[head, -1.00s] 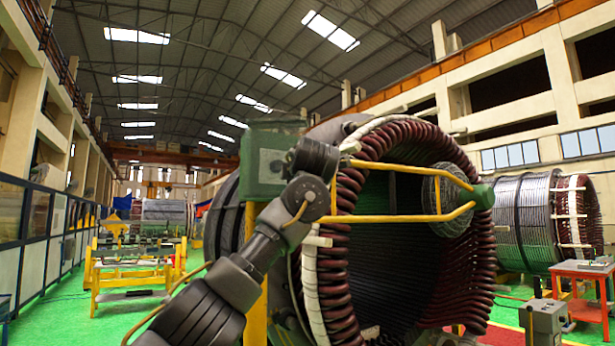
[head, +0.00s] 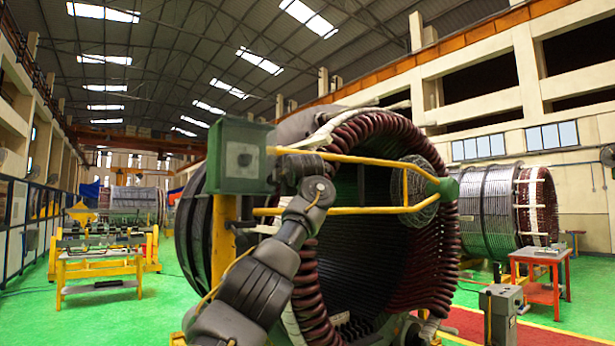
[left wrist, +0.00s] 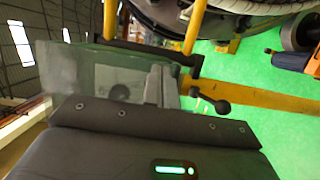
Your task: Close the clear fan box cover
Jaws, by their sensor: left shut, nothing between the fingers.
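The green fan box (head: 228,178) stands on a yellow post in front of the large stator. Its front has a pale window with a dark round spot; in the left wrist view the box (left wrist: 128,78) shows through a hazy, clear cover (left wrist: 58,80) that reaches past it on the left. I cannot tell how far the cover stands open. My left gripper (head: 278,172) is at the right side of the box, partly hidden by its own wrist. In the left wrist view its shut, empty fingers (left wrist: 160,86) are in front of the box. My right gripper is out of view.
Yellow bars (head: 350,158) run right from the box to a round mesh guard (head: 418,185) before the stator (head: 375,125). A grey pedestal (head: 500,312) and a red table (head: 540,257) stand right. A yellow workbench (head: 100,266) stands left.

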